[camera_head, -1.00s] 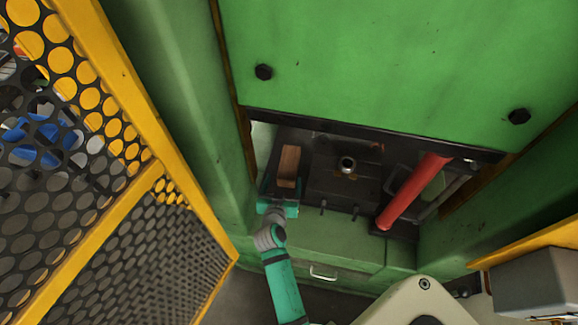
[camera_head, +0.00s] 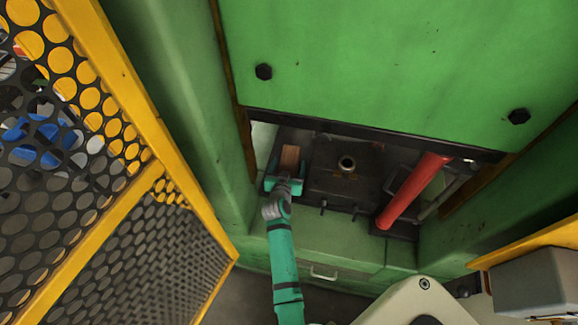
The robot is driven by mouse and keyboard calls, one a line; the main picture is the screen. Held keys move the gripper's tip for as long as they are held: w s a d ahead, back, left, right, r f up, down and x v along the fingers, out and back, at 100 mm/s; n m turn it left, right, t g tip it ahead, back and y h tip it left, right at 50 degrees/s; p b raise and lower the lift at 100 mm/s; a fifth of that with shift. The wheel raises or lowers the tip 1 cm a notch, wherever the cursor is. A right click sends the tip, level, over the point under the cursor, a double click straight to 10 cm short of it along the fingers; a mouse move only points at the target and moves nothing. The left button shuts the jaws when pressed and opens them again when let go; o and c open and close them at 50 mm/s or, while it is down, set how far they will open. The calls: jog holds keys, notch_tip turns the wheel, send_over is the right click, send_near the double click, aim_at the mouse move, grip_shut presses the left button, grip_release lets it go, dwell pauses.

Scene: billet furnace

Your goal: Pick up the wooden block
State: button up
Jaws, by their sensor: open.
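The wooden block (camera_head: 289,157) is a small brown piece at the left inside the dark opening of the green machine. My gripper (camera_head: 285,180) is teal and grey. It is open, with its jaws around or just above the near part of the block. The gripper covers the block's near end, and I cannot tell whether the fingers touch it.
A red cylinder (camera_head: 412,190) lies slanted at the right of the opening. A dark plate with a round metal fitting (camera_head: 346,163) is in the middle. The green panel (camera_head: 390,60) hangs above. A yellow mesh fence (camera_head: 110,190) stands at the left.

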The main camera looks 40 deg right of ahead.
jog(key=shift+w+d+f, duration=0.2)
jog(key=shift+w+d, duration=0.15)
jog(key=c, duration=1.4)
jog(key=shift+c, duration=0.2)
jog(key=shift+r, duration=0.15)
